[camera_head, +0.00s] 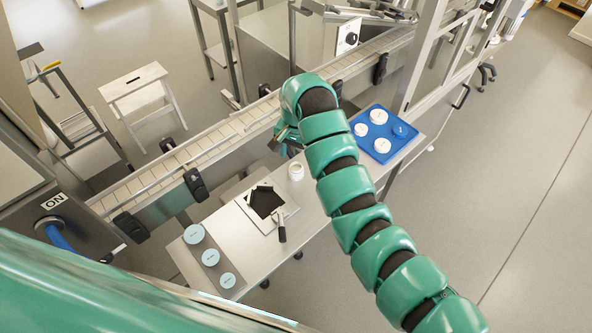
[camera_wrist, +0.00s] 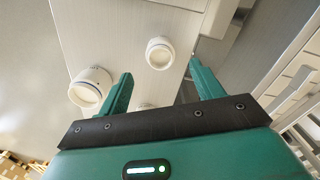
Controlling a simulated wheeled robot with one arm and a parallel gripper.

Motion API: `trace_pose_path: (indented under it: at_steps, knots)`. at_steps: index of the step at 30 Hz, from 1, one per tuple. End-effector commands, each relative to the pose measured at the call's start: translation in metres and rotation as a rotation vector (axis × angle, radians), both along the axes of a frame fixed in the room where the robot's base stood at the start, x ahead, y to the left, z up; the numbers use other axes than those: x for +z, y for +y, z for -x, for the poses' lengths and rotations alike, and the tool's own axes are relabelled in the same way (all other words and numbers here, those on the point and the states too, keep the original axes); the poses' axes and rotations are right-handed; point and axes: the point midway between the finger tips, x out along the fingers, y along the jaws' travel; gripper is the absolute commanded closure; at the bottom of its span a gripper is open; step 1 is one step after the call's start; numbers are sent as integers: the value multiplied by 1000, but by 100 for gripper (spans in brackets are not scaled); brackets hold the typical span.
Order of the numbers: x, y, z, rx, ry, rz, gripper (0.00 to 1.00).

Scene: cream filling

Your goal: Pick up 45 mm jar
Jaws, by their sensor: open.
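Several white round jars show on a light metal surface in the wrist view. One jar (camera_wrist: 160,53) stands ahead of and between the fingertips. A larger-looking jar (camera_wrist: 91,88) with small markings on its side is just left of the left finger. I cannot read which is 45 mm. My gripper (camera_wrist: 160,68) is open, with nothing between its fingers. In the head view my gripper (camera_head: 281,140) is above the far table edge, near a white jar (camera_head: 295,171).
A blue tray (camera_head: 364,147) with several round white and blue items is right of my arm.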

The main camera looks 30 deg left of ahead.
Motion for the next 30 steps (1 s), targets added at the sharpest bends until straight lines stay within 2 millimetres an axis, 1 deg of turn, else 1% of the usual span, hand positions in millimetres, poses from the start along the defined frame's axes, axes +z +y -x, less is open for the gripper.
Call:
trace_pose_path:
  at_steps: [3, 8, 11, 14, 18, 21, 28, 29, 30]
  knots:
    - [-10, 0, 0, 0, 1, 1, 34]
    - [-14, 0, 1, 1, 1, 2, 34]
    - [-20, 0, 3, 2, 3, 3, 34]
    - [-31, 1, 4, 2, 2, 2, 34]
    - [-51, 1, 5, 2, 1, 4, 34]
    - [-60, 1, 5, 0, 1, 3, 34]
    - [-64, 1, 4, 0, -2, -1, 34]
    - [-64, 1, 4, 0, -2, -1, 36]
    - [-64, 1, 4, 0, -2, 0, 44]
